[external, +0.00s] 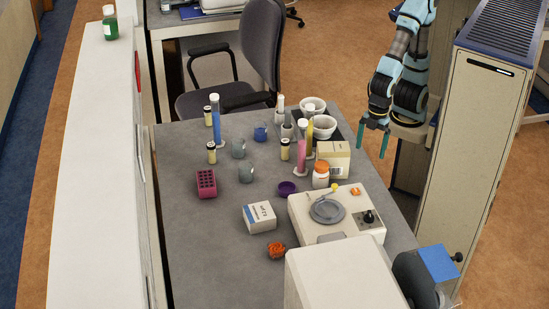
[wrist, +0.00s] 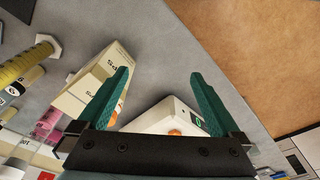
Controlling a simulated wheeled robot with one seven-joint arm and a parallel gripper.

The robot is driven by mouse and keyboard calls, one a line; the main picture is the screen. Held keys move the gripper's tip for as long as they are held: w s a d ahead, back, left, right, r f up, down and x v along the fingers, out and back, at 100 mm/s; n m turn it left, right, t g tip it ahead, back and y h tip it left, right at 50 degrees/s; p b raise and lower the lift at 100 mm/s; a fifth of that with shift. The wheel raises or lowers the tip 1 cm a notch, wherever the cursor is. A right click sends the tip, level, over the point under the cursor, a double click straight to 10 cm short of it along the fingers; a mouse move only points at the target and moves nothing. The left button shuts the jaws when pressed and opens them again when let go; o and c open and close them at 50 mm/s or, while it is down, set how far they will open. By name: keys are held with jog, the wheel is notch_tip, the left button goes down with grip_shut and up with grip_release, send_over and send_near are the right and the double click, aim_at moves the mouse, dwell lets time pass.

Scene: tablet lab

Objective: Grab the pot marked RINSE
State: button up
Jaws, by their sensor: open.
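I cannot read the word RINSE on anything. Small dark-topped pots with pale bands stand on the grey table: one at the back left (external: 208,116), one in front of it (external: 211,152), and one near the pink cylinder (external: 286,149). An orange-capped white bottle (external: 321,177) stands by the cream box. My gripper (external: 373,138) hangs at the table's right edge, fingers pointing down, open and empty, apart from all of these. In the wrist view my gripper (wrist: 160,76) has its fingers wide apart over bare grey tabletop, with a cream carton (wrist: 95,80) beside the left finger.
A white device with a round grey plate (external: 305,222) stands at the front right. A cream box (external: 333,158), white bowls (external: 324,127), tall blue (external: 216,122) and pink (external: 301,157) cylinders and a maroon rack (external: 206,183) share the table. The table's front left is clear.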

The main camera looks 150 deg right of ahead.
notch_tip(320, 180, up, 13)
jog(key=w+d+r+b, duration=0.3)
jog(key=w+d+r, duration=0.1)
jog(key=w+d, duration=0.95)
jog(key=g+b, duration=0.2)
jog(key=b, duration=0.2)
send_over(238, 144)
jog(key=w+a, duration=0.1)
jog(key=w, duration=0.1)
notch_tip(238, 144, down, 5)
notch_tip(238, 144, down, 16)
jog(key=shift+a+r+p, duration=0.15)
jog(key=shift+r+p, duration=0.1)
jog(key=shift+p, duration=0.2)
jog(key=shift+f+p, duration=0.75)
jog(key=shift+f, duration=2.05)
jog(key=c, duration=1.5)
